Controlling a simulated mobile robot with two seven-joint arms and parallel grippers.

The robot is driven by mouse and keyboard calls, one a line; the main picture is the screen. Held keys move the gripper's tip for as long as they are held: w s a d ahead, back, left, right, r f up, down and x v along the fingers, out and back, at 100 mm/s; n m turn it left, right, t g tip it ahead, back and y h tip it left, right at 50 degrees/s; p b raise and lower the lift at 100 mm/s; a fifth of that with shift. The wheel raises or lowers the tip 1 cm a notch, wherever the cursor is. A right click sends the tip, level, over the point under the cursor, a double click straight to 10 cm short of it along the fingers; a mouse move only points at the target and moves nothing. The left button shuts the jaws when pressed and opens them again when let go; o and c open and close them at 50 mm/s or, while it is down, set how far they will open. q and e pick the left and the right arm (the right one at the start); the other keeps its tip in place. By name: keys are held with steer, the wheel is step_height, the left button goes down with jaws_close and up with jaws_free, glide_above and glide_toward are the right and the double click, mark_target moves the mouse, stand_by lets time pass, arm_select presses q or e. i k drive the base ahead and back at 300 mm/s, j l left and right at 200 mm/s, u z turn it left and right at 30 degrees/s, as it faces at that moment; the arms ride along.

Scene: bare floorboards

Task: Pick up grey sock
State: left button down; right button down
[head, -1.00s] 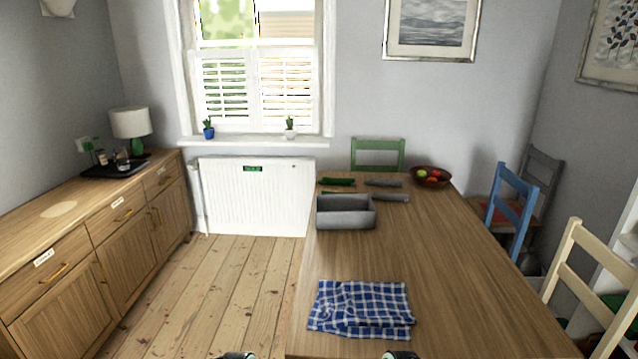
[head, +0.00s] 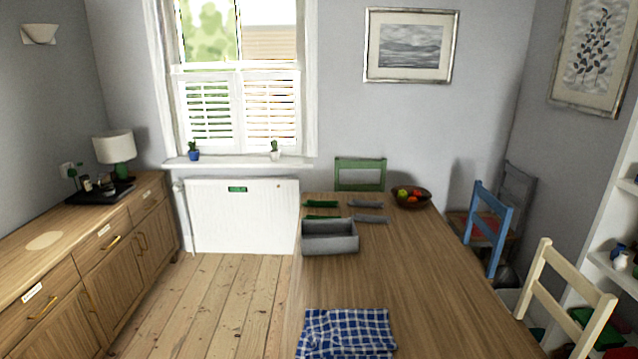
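Two flat grey items that look like socks lie on the wooden table (head: 430,290), right of and behind the grey box. The farther grey sock (head: 366,204) lies near the table's far end. The nearer grey sock (head: 372,219) lies just in front of it, close to the box's back right corner. Both are small in the head view, so their detail is unclear. Neither of my grippers is in view.
An open grey box (head: 330,243) stands at the table's far left. Green items (head: 321,204) lie behind it. A fruit bowl (head: 411,199) is at the far edge. A blue checked cloth (head: 346,334) lies in front. A blue chair (head: 488,230) and cream chair (head: 565,290) stand right.

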mark_target(360, 217)
steer(key=i+j, duration=0.15)
steer(key=j, duration=0.25)
steer(key=i+j+z, duration=0.15)
steer(key=j, duration=0.2)
steer(key=i+j, duration=0.1)
steer(key=j, duration=0.3)
steer(key=i+j+z, duration=0.15)
steer(key=j, duration=0.25)
steer(key=i+j+z, duration=0.15)
steer(key=j, duration=0.2)
steer(key=i+j+z, duration=0.1)
steer(key=j, duration=0.2)
steer(key=i+j+z, duration=0.15)
steer(key=j, duration=0.2)
steer(key=i+j+z, duration=0.2)
steer(key=i+j, duration=0.15)
steer(key=i+j+z, duration=0.2)
steer(key=j, duration=0.4)
steer(key=i+j+z, duration=0.2)
steer(key=i+j, duration=0.2)
steer(key=i+j+z, duration=0.2)
steer(key=i+j, duration=0.15)
steer(key=j, duration=0.2)
